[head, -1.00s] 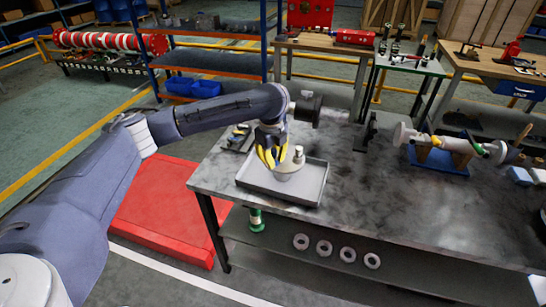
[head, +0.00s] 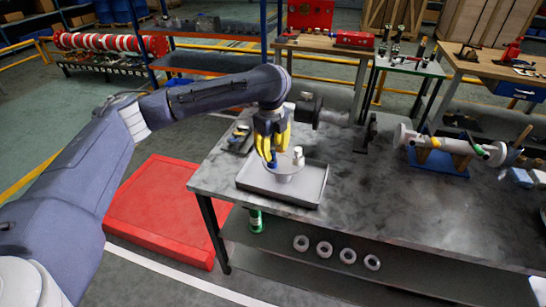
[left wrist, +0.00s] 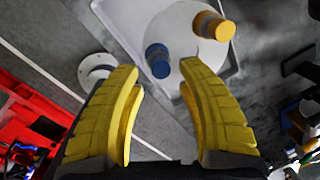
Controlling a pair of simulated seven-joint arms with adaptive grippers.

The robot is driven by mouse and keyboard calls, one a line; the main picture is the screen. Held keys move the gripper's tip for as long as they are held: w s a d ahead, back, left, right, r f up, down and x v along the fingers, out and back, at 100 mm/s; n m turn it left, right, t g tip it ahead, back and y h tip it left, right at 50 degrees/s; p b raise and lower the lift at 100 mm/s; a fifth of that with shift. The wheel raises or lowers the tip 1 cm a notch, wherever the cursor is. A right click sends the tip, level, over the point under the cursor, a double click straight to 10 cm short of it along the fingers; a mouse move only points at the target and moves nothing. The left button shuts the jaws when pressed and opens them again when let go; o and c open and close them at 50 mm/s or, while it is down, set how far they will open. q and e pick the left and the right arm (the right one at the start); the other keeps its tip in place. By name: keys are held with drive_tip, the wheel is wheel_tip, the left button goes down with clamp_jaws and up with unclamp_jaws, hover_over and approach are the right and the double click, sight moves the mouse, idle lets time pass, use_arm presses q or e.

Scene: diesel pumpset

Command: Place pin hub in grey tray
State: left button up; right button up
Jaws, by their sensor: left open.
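The pin hub (head: 287,176), a pale round disc with upright pins, sits inside the grey tray (head: 280,199) on the workbench. A blue pin and a metallic pin rise from it in the head view. In the left wrist view the hub (left wrist: 180,65) shows a blue pin and a yellow-banded pin, with part of the tray rim (left wrist: 235,70) behind. My left gripper (head: 272,152) has yellow fingers pointing down just above the hub. My right gripper is out of view.
A grey cylinder assembly (head: 455,146) rests on a blue stand to the right. Dark tools (head: 240,138) lie behind the tray. The bench (head: 360,200) right of the tray is clear. Several pale rings (head: 324,248) sit on the lower shelf.

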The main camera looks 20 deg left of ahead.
use_arm(q)
wheel_tip(320, 180, up, 7)
drive_tip(key=shift+s+f, duration=0.2)
drive_tip(key=shift+s, duration=0.2)
idle(0.4)
